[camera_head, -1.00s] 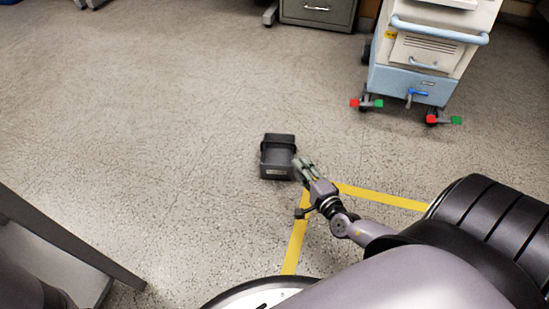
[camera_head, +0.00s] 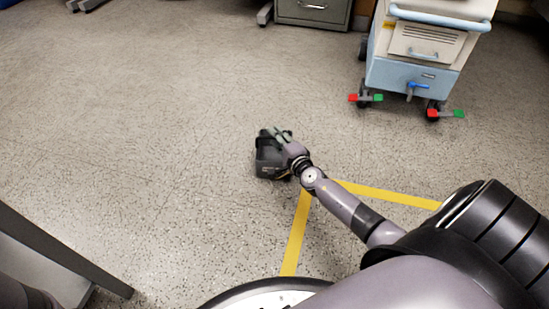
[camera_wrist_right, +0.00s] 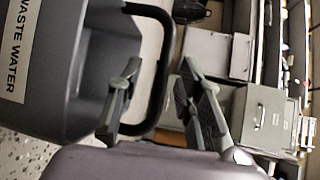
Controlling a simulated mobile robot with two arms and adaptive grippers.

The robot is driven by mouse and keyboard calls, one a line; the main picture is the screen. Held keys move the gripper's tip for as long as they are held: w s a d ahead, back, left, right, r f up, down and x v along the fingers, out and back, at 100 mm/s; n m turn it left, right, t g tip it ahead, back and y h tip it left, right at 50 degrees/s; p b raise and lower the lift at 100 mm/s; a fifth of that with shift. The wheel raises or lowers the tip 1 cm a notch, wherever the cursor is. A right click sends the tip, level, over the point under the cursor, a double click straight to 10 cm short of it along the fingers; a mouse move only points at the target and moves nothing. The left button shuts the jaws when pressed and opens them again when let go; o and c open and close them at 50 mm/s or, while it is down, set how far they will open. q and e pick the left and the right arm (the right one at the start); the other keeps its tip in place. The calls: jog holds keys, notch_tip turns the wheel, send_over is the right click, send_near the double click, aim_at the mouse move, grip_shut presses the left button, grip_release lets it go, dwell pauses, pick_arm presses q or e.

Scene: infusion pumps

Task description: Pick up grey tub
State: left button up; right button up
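The grey tub (camera_head: 268,163) sits on the floor in the middle of the head view. In the wrist view, the tub (camera_wrist_right: 62,75) fills the left side, with a white "WASTE WATER" label and a dark loop handle at its rim. My right gripper (camera_head: 284,135) is over the tub's right side. In the wrist view my right gripper (camera_wrist_right: 160,66) is open, with its two fingers apart and a bar of the handle showing between them. I cannot tell whether a finger touches the handle. My left gripper is not in view.
A blue and white cart (camera_head: 418,72) with red and green pedals stands at the upper right. A grey drawer cabinet (camera_head: 313,12) is at the top. Yellow tape (camera_head: 297,235) marks the floor by my arm. Open floor lies left of the tub.

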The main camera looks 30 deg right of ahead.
jog(key=shift+w, duration=0.15)
grip_shut()
dwell(0.4)
dwell(0.4)
